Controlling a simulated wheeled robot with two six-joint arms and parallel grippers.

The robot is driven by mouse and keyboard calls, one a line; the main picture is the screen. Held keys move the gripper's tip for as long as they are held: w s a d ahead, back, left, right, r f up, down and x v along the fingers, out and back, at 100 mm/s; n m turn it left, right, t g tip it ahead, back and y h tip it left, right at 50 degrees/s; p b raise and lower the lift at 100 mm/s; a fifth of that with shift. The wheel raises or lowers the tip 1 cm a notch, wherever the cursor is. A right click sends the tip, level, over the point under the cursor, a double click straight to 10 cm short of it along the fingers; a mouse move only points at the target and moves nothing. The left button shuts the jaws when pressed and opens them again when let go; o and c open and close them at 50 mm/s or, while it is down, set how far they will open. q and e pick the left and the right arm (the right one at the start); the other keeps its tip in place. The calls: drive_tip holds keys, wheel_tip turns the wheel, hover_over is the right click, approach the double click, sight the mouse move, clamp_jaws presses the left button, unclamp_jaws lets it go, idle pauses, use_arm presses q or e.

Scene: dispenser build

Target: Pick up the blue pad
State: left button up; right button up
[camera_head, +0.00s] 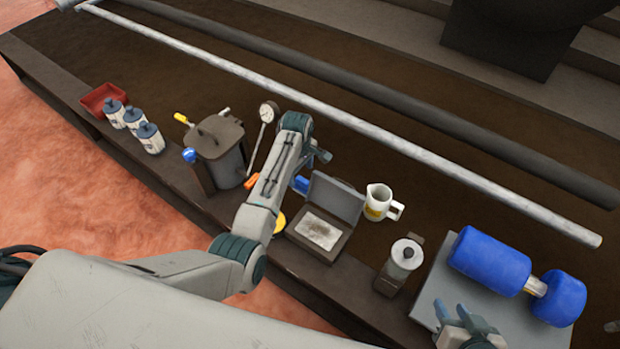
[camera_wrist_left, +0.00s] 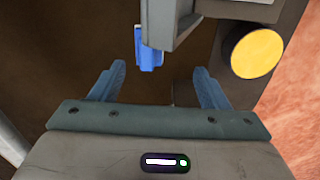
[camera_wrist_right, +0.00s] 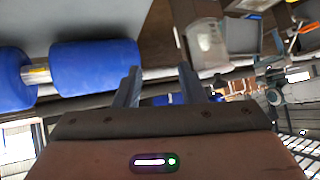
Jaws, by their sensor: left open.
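The blue pad (camera_head: 300,184) shows as a small bright blue piece between my left arm and the grey open-lidded box (camera_head: 338,197). In the left wrist view the blue pad (camera_wrist_left: 149,52) lies beyond my left gripper (camera_wrist_left: 161,75), between the lines of its two fingers and partly behind a grey edge. The left gripper is open and empty, apart from the pad. Its fingers are mostly hidden by the arm in the head view. My right gripper (camera_wrist_right: 158,78) is open with nothing between its fingers; it also shows at the bottom of the head view (camera_head: 455,312).
A lidded pot (camera_head: 217,150), a dial gauge (camera_head: 268,112), a white jug (camera_head: 380,203) and a lidded canister (camera_head: 406,254) stand around the left arm. A blue roller-like object (camera_head: 490,262) lies near my right gripper. A yellow disc (camera_wrist_left: 257,53) is right of the pad.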

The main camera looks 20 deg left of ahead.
sight(303, 180)
use_arm(q)
drive_tip(key=shift+w+d+r, duration=0.25)
drive_tip(key=shift+w+r, duration=0.25)
drive_tip(key=shift+w, duration=0.25)
drive_tip(key=shift+w+d+n, duration=0.1)
drive_tip(key=shift+w+n, duration=0.15)
drive_tip(key=shift+n, duration=0.05)
wheel_tip(303, 180, down, 5)
drive_tip(key=shift+r+b, duration=0.1)
drive_tip(key=shift+b, duration=0.7)
drive_tip(key=f, duration=0.1)
drive_tip(key=f+b, duration=0.1)
drive_tip(key=f, duration=0.1)
drive_tip(key=shift+w+a+f, duration=0.1)
drive_tip(key=shift+w+a, duration=0.05)
drive_tip(key=shift+a, duration=0.15)
wheel_tip(303, 180, down, 2)
drive_tip(key=shift+f+b, duration=0.15)
drive_tip(key=shift+b, duration=0.4)
drive_tip(key=c, duration=1.1)
use_arm(e)
drive_tip(key=w+d+r+t, duration=0.1)
drive_tip(key=w+r+t, duration=0.3)
drive_tip(key=r+t, duration=0.2)
drive_tip(key=w+d+r+t, duration=0.1)
drive_tip(key=w+r+t, duration=0.4)
drive_tip(key=r, duration=0.6)
drive_tip(key=shift+w+r+n+t, duration=0.2)
drive_tip(key=shift+w+n+t, duration=0.1)
drive_tip(key=shift+n+t, duration=0.15)
